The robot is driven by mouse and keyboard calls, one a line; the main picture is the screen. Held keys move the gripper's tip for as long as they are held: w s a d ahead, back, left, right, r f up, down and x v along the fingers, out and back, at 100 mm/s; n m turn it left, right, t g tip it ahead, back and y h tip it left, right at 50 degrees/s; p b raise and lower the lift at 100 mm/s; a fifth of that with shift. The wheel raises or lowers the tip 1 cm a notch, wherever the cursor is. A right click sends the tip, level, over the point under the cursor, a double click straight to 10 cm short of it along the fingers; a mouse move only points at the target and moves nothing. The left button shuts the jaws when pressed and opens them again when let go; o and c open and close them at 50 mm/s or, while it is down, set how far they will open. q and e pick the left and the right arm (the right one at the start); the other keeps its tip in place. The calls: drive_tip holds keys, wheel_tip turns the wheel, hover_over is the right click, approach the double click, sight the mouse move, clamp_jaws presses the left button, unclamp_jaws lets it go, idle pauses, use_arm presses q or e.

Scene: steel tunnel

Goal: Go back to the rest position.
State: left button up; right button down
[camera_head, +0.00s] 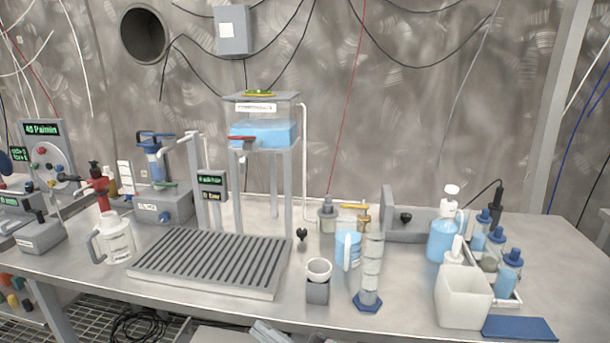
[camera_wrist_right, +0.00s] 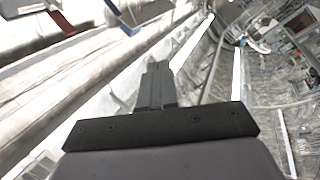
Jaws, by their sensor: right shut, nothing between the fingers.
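My right gripper (camera_wrist_right: 157,78) shows in the right wrist view, its two dark fingers pressed together with nothing between them. It is held clear of any object, with a bright, tilted background behind it. In the head view, no gripper shows clearly; only a small grey shape sits at the bottom edge, and I cannot tell what it is. My left gripper is not in view. The task names no object to handle.
A steel bench (camera_head: 390,318) spans the head view. It bears a ribbed drain tray (camera_head: 213,262), a white jug (camera_head: 116,238), a measuring cylinder (camera_head: 371,270), a blue-filled pitcher (camera_head: 347,246), a white bin (camera_head: 463,298) and a blue mat (camera_head: 519,328). A water tank (camera_head: 264,133) stands behind.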

drive_tip(key=d+f+m+t+h, duration=0.5)
drive_tip(key=d+f+m+h, duration=0.25)
drive_tip(key=d+m, duration=0.2)
drive_tip(key=s+d+f+m+g+h+p, duration=0.2)
drive_tip(key=s+d+f+m+g+h, duration=0.3)
drive_tip(key=s+d+f, duration=0.9)
drive_tip(key=s+d+m+h, duration=0.2)
drive_tip(key=s+m+h, duration=0.1)
drive_tip(key=h, duration=0.1)
drive_tip(key=shift+s+d, duration=0.2)
drive_tip(key=shift+s, duration=0.05)
